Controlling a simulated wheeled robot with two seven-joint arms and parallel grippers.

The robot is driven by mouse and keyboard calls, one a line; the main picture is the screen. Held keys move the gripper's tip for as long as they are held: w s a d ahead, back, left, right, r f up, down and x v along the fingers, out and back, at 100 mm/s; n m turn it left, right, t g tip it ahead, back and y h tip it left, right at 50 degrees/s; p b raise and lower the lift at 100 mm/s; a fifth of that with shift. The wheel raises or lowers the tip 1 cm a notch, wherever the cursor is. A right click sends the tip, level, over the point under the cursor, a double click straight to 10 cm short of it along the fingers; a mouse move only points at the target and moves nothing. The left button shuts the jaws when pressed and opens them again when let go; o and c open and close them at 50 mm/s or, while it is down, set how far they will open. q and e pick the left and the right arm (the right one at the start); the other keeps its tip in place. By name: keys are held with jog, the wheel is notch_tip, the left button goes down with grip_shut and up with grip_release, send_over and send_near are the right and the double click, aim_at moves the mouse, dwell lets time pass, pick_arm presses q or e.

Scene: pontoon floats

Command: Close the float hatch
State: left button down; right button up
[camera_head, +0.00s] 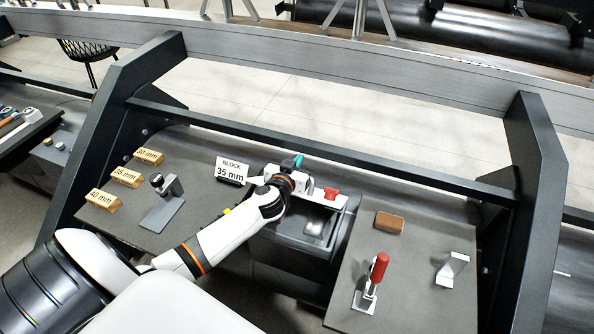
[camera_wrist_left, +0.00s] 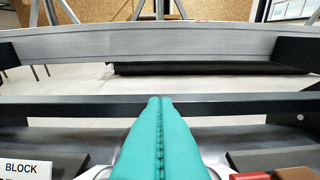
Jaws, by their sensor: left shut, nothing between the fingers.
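The float well (camera_head: 291,240) is a dark, open-topped box in the middle of the bench, and a rounded silver piece (camera_head: 314,226) shows inside it. A pale metal strip (camera_head: 340,202) with a red piece (camera_head: 332,193) runs along its far edge; I cannot tell whether this strip is part of the hatch. My left gripper (camera_head: 297,160) has teal fingers pressed together with nothing between them. It is at the far side of the well, and my forearm hides the well's left part. The shut fingers also fill the middle of the left wrist view (camera_wrist_left: 160,103). My right gripper is not in view.
A "BLOCK 35 mm" sign (camera_head: 231,170) stands left of the gripper. Wooden blocks (camera_head: 126,177) and a grey stand (camera_head: 162,213) are at left. A red-handled clamp (camera_head: 377,268), brown block (camera_head: 389,222) and metal bracket (camera_head: 452,269) are at right. A dark rail (camera_head: 400,176) crosses behind.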

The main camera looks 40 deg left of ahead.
pick_arm(q)
notch_tip(320, 180, down, 3)
jog(key=shift+s+f, duration=0.3)
jog(key=shift+s, duration=0.1)
jog(key=shift+d+f, duration=0.1)
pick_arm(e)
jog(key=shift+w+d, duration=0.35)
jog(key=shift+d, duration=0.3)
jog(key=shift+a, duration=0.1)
